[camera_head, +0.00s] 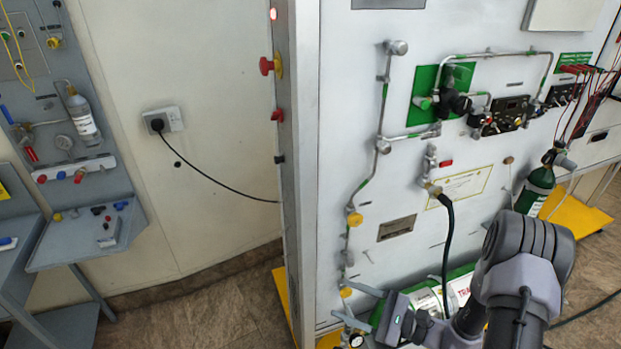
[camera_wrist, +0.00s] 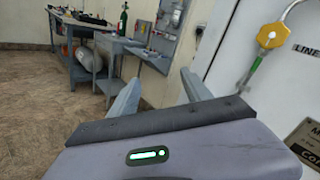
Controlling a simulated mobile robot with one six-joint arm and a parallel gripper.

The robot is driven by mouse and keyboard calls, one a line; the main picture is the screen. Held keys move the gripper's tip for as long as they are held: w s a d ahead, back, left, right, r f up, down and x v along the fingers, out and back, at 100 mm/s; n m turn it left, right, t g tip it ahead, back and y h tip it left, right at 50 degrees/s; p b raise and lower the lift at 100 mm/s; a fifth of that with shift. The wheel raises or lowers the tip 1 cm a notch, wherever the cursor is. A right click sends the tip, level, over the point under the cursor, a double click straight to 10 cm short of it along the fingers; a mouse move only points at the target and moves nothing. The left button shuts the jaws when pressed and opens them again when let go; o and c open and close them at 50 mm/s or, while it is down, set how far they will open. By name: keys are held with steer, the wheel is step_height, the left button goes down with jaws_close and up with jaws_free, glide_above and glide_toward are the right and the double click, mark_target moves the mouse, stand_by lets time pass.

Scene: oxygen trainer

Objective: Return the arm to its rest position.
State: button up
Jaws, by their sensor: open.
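My gripper (camera_head: 352,307) is low in the head view, in front of the lower part of the white trainer panel (camera_head: 400,205). Its two fingers are spread apart with nothing between them. My arm comes in from the lower right of the head view and is bent at a thick grey joint. In the wrist view my gripper (camera_wrist: 160,90) shows both fingers apart, pointing toward a grey bench and the floor. A yellow knob (camera_wrist: 270,36) on the panel is to the right of the fingers there.
A black hose (camera_head: 447,240) hangs down the panel near my arm. A green cylinder (camera_head: 534,190) stands right of it. A grey bench (camera_head: 85,235) stands at the left. Open floor (camera_head: 190,315) lies between bench and panel.

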steer(key=s+a+r+n+g+h, duration=0.3)
steer(key=s+r+n+g, duration=0.2)
steer(key=s+r, duration=0.15)
steer(key=s+a+r+n+g+h, duration=0.2)
steer(key=s+a+r+n+g, duration=0.25)
steer(key=r, duration=0.25)
steer(key=s+d+r+n+t+h, duration=0.4)
steer(key=s+d+r+t+h, duration=0.2)
steer(key=r+h, duration=0.3)
steer(key=shift+s+d+t, duration=0.4)
steer(key=shift+s+t, duration=0.05)
steer(key=shift+s, duration=0.45)
